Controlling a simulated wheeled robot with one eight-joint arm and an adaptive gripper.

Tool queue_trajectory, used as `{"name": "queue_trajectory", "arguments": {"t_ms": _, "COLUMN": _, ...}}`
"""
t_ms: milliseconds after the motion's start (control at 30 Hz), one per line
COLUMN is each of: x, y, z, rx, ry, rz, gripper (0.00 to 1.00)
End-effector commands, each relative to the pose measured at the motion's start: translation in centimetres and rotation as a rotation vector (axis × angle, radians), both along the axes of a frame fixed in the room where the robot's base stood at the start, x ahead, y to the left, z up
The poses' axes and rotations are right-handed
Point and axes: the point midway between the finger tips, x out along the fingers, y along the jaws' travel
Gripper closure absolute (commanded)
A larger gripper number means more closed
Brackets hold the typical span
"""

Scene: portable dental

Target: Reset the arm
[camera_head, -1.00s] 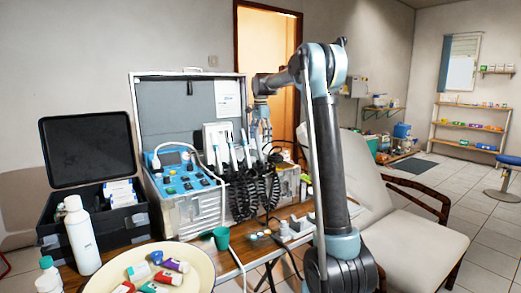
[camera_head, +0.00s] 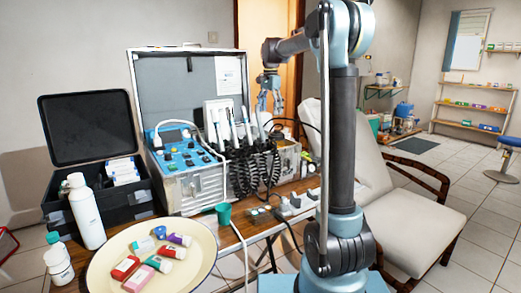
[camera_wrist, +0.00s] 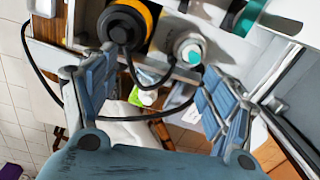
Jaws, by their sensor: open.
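My arm (camera_head: 343,130) stands upright at the right of the table in the head view. Its forearm reaches left, above the right end of the open dental case (camera_head: 195,190). My gripper (camera_head: 269,106) hangs fingers down at the case's right side, in front of the orange doorway. It is open with nothing between the fingers. In the wrist view my gripper (camera_wrist: 158,85) shows two blue-grey fingers spread wide. Beyond them are a black-and-yellow round part (camera_wrist: 125,22) and a grey cylinder with a teal centre (camera_wrist: 189,47), apart from the fingers.
A cream plate (camera_head: 105,272) with several small tubes is at the front left, beside white bottles (camera_head: 86,210). A black open box (camera_head: 95,195) stands behind. A reclining chair (camera_head: 400,200) stands right of my arm.

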Motion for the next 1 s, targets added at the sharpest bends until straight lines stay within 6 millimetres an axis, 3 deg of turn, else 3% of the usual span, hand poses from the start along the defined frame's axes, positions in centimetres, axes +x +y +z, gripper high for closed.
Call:
{"name": "queue_trajectory", "arguments": {"t_ms": 467, "x": -11.2, "y": -5.6, "z": -1.6, "rx": -0.003, "ry": -0.042, "rz": 0.206, "gripper": 0.23}}
{"name": "queue_trajectory", "arguments": {"t_ms": 1000, "x": -23.9, "y": -10.2, "z": -7.1, "rx": -0.022, "ry": -0.089, "rz": 0.442, "gripper": 0.23}}
